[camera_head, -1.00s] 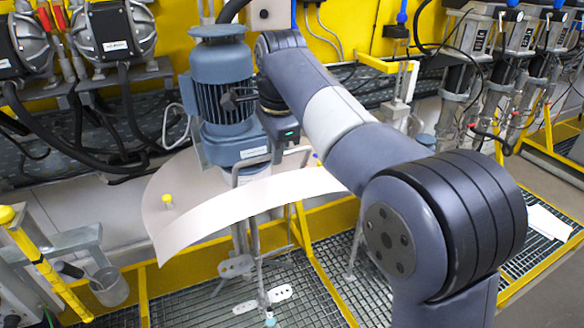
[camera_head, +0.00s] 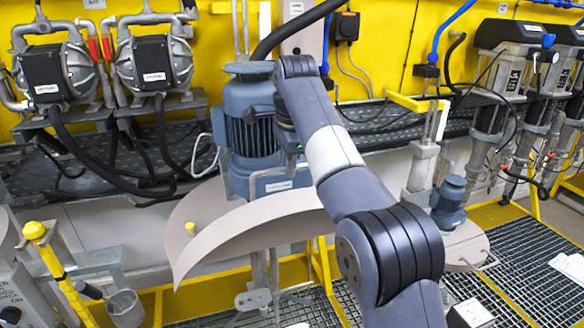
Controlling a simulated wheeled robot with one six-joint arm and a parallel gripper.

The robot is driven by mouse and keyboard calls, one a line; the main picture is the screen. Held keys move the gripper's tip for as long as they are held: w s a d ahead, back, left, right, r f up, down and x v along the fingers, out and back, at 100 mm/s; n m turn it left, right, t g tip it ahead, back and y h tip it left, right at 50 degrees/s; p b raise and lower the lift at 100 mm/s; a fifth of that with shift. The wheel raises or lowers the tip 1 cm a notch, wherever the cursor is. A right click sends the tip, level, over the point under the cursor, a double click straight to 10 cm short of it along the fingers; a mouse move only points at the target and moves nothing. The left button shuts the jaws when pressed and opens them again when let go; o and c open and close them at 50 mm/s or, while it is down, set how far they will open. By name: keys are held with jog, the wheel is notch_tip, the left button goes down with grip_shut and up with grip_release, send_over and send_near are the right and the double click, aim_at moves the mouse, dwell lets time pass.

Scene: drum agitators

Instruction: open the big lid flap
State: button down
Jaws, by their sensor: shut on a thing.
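The big lid flap (camera_head: 250,228) is a beige half-round sheet with a curved front rim, in front of the blue-grey agitator motor (camera_head: 250,130). A yellow knob (camera_head: 190,227) stands on the lid's left part. A grey bent-bar handle (camera_head: 268,172) rises beside the motor's base. My gripper (camera_head: 291,160) reaches down at this handle, just right of the motor, and is shut on it. My arm and the motor crowd the fingertips, so the exact contact is hard to see. Part of the lid's right side is hidden behind my arm.
A smaller motor on a round beige lid (camera_head: 465,245) stands to the right. A yellow-topped post (camera_head: 55,265) and a metal cup (camera_head: 125,305) are at lower left. Pumps (camera_head: 155,65) line the yellow back wall. Grating and yellow frame bars lie below.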

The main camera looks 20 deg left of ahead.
jog(key=shift+w+a+f, duration=0.4)
jog(key=shift+w+f, duration=0.15)
jog(key=shift+w, duration=0.1)
dwell(0.3)
jog(key=c, duration=1.8)
grip_release()
jog(key=shift+w, duration=0.1)
jog(key=shift+c, duration=0.2)
jog(key=shift+o, duration=0.7)
jog(key=shift+w+a, duration=0.15)
jog(key=shift+w, duration=0.05)
jog(key=shift+o, duration=1.1)
jog(key=shift+s+r, duration=0.1)
jog(key=shift+r, duration=0.15)
jog(key=shift+s, duration=0.15)
